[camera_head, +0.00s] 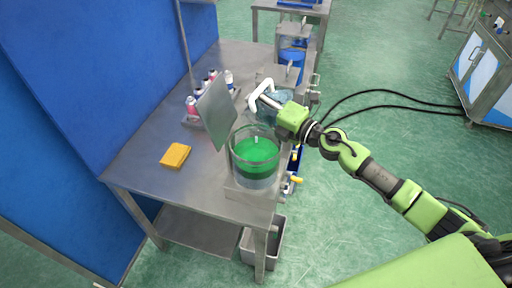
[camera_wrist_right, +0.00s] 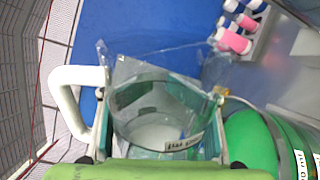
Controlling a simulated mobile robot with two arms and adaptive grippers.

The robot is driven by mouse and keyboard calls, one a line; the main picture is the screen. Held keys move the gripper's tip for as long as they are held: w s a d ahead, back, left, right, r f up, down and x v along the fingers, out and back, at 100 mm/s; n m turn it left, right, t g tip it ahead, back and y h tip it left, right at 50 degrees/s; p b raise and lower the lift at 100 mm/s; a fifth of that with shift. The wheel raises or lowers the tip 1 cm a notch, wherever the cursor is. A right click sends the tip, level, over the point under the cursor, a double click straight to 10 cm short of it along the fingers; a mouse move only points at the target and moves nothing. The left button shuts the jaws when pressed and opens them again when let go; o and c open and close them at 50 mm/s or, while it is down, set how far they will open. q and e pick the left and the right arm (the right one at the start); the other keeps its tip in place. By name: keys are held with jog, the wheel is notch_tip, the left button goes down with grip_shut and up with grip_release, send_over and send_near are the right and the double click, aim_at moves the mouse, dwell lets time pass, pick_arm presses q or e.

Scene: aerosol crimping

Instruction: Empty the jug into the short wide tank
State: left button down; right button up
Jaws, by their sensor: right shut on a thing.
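The jug (camera_head: 268,97) is clear, with a white handle (camera_head: 258,88) on its left side. My right gripper (camera_head: 284,112) is shut on the jug and holds it behind the wide tank. In the right wrist view the jug (camera_wrist_right: 160,112) sits between the fingers, with a label low on its wall. It looks tilted; I cannot tell how much liquid is in it. The short wide tank (camera_head: 243,143) is clear, holds green liquid, and stands at the bench's front right. Its side also shows in the right wrist view (camera_wrist_right: 290,135). My left gripper is not in view.
The steel bench (camera_head: 150,150) carries a grey upright panel (camera_head: 217,112) left of the tank, a yellow block (camera_head: 175,156) and a rack of small bottles (camera_head: 192,108). A tank with blue content (camera_head: 292,57) stands further back. A grey bin (camera_head: 274,240) is below.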

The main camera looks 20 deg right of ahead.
dwell(0.4)
jog(key=m, duration=0.1)
jog(key=w+d+m+p, duration=0.1)
jog(key=m, duration=0.1)
jog(key=shift+d+f, duration=0.2)
jog(key=shift+d, duration=0.05)
jog(key=m+p, duration=0.1)
jog(key=m, duration=0.1)
jog(key=d+m+p, duration=0.1)
jog(key=shift+w+r+m+p, duration=0.35)
jog(key=shift+r+m, duration=0.05)
